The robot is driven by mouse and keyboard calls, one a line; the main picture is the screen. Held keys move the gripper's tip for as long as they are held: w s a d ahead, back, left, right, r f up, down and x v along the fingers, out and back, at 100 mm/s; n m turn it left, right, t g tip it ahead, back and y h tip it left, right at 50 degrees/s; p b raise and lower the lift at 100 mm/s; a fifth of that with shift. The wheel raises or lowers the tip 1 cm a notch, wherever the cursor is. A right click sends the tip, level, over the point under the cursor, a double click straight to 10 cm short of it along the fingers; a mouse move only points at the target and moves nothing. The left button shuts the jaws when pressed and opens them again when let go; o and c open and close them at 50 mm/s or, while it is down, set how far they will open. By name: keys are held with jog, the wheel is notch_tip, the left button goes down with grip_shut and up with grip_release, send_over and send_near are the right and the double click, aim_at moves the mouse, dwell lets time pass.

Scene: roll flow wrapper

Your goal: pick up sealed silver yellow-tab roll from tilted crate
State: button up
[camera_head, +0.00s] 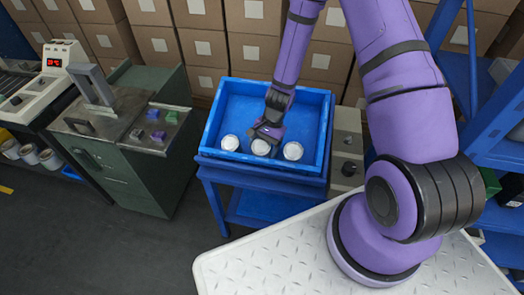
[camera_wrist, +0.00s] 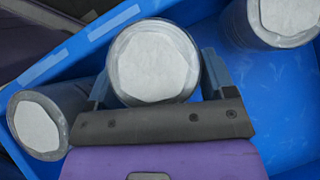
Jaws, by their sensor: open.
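The blue crate (camera_head: 326,118) stands on a blue stand and holds three silver rolls with whitish end faces in a row near its front. They are the left roll (camera_head: 230,143), the middle roll (camera_head: 260,148) and the right roll (camera_head: 293,151). My gripper (camera_head: 264,137) is down in the crate at the middle roll. In the wrist view, my open gripper (camera_wrist: 156,82) has one finger on each side of a roll (camera_wrist: 153,62). I cannot tell whether the fingers touch it. No yellow tab shows on any roll, so I cannot tell which one has it.
In the wrist view, neighbouring rolls lie at left (camera_wrist: 42,125) and upper right (camera_wrist: 275,20), close to the crate walls. Stacked cardboard boxes (camera_head: 205,45) stand behind the crate. A green cabinet (camera_head: 130,170) is at left and a blue rack (camera_head: 490,130) at right.

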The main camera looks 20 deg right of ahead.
jog(key=c, duration=0.8)
jog(key=shift+c, duration=0.2)
jog(key=shift+r, duration=0.15)
